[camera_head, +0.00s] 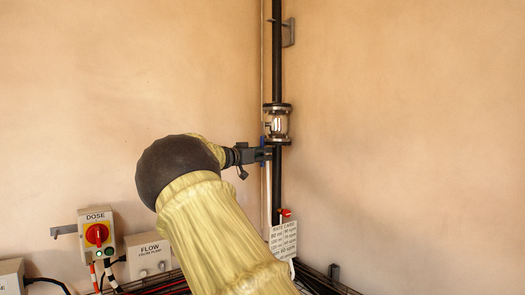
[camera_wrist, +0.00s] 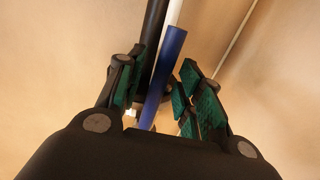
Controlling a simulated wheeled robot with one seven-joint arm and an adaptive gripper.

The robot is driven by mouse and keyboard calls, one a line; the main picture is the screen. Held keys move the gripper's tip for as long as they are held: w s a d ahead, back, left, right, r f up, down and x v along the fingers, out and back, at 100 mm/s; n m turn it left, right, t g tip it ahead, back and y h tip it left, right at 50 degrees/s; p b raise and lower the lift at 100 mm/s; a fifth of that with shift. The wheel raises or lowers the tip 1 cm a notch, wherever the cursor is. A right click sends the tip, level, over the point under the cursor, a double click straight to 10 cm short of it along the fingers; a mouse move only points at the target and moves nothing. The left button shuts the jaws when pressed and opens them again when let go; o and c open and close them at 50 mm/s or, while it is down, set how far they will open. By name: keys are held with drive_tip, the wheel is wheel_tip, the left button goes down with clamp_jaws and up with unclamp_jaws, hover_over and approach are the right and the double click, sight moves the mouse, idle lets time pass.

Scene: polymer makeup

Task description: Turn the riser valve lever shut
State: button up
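The riser is a black vertical pipe (camera_head: 277,180) in the room's corner, with a metal-and-glass fitting (camera_head: 277,122) on it. The blue lever (camera_wrist: 163,75) shows in the wrist view between my fingers, running roughly along the pipe. My gripper (camera_head: 262,154) reaches the pipe from the left. In the wrist view my gripper (camera_wrist: 160,85) is open, its green-padded fingers on either side of the lever, with gaps visible. The valve body is mostly hidden.
A grey DOSE box (camera_head: 96,236) with a red knob and a FLOW box (camera_head: 149,256) are at lower left. A printed card (camera_head: 283,240) hangs by the pipe's foot, below a small red handle (camera_head: 286,212). A wire tray (camera_head: 330,282) runs along the bottom. The right wall is clear.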

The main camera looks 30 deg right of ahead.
drive_tip(key=shift+d, duration=0.25)
clamp_jaws()
